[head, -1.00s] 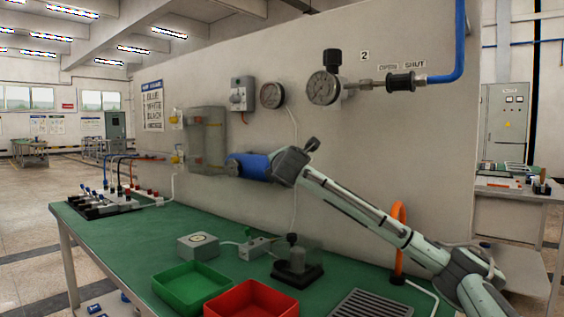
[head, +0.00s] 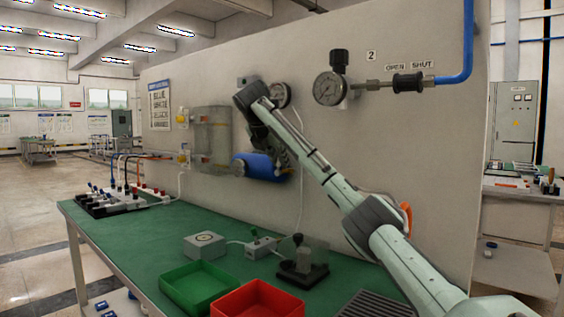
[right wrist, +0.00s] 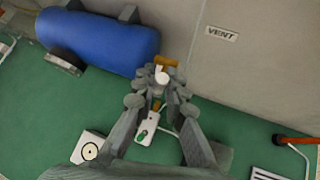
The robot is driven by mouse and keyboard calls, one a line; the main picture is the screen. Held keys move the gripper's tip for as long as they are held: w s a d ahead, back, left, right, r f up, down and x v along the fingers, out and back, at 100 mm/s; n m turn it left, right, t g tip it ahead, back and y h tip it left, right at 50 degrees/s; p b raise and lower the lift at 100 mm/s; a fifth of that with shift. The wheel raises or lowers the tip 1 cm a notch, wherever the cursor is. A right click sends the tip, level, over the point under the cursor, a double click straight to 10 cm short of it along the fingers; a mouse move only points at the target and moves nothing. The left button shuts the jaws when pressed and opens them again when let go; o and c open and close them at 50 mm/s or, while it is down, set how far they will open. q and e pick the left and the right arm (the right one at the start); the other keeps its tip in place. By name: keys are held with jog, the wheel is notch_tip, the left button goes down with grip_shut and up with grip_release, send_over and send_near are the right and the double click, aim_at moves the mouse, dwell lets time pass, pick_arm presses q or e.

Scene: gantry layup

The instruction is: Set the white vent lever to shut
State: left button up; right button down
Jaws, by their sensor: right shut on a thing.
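The white vent lever (right wrist: 162,77) shows in the right wrist view, on a small brass valve (right wrist: 166,61) at the right end of a blue cylinder (right wrist: 100,42). A VENT label (right wrist: 221,33) is on the panel to its right. My right gripper (right wrist: 161,80) is shut on the lever, its fingers on either side of it. In the head view my right gripper (head: 284,157) points down at the right end of the blue cylinder (head: 262,166), and the lever is hidden there. I cannot tell the lever's setting. My left gripper is not in view.
Below are the green bench (head: 140,240), a green tray (head: 198,290), a red tray (head: 258,303) and a black-based device (head: 302,272). A gauge (head: 328,88) and a pipe with OPEN and SHUT labels (head: 408,66) are at upper right. An orange hook (head: 407,217) stands behind my arm.

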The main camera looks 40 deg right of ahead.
jog(key=shift+w+r+n+g, duration=0.1)
jog(key=shift+w+n+g, duration=0.35)
jog(key=shift+g, duration=0.45)
jog(key=c, duration=1.6)
grip_release()
jog(key=shift+o, duration=0.2)
jog(key=v, duration=0.8)
